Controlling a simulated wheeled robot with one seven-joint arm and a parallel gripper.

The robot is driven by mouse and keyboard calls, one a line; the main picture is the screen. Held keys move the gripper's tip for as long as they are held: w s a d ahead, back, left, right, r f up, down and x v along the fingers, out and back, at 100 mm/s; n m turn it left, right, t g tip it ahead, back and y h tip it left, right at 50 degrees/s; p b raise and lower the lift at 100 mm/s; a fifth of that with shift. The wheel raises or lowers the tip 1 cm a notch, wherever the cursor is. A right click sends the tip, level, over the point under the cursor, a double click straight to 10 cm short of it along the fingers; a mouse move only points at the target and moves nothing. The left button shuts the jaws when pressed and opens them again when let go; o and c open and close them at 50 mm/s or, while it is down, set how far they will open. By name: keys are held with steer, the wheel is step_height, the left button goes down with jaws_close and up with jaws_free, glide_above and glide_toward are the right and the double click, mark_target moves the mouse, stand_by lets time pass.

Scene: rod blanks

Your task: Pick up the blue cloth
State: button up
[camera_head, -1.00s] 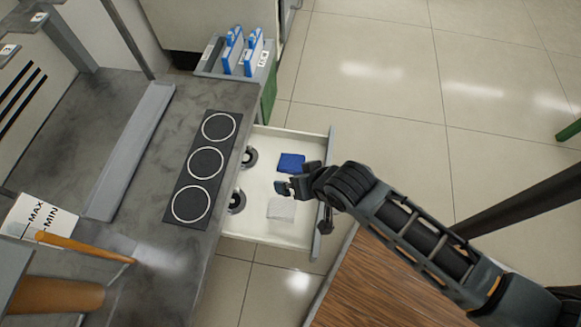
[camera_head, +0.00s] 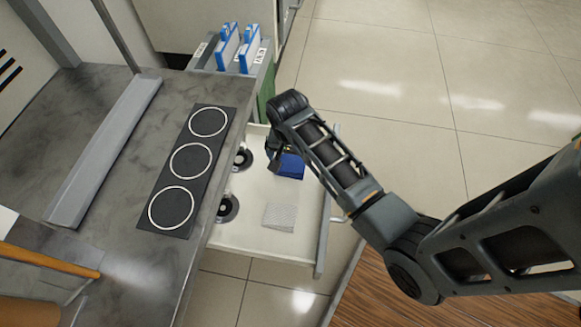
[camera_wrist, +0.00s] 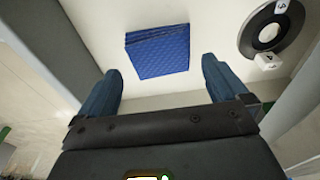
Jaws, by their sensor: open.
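The blue cloth (camera_head: 291,166) lies flat and folded in the open drawer (camera_head: 250,238), partly hidden by my arm in the head view. In the wrist view the blue cloth (camera_wrist: 158,51) lies beyond my fingertips, roughly between their lines, with a gap to both. My gripper (camera_wrist: 157,80) is open and empty, its two blue-grey fingers apart. In the head view my gripper (camera_head: 272,160) is over the drawer at the cloth's left side, mostly hidden by my wrist.
A grey-white cloth (camera_head: 280,217) lies nearer in the drawer. Two black-and-white discs, a far one (camera_head: 243,158) and a near one (camera_head: 228,208), lie along its left side. The counter (camera_head: 110,165) borders it on the left. Blue-and-white holders (camera_head: 238,48) stand beyond.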

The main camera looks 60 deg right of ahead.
mark_target(290, 164)
steer(key=f+b, duration=0.2)
steer(key=f, duration=0.1)
steer(key=f+b, duration=0.1)
steer(key=f, duration=0.1)
steer(key=shift+w+d, duration=0.15)
steer(key=shift+d, duration=0.25)
steer(key=shift+r, duration=0.15)
steer(key=shift+c, duration=0.4)
steer(key=c, duration=0.6)
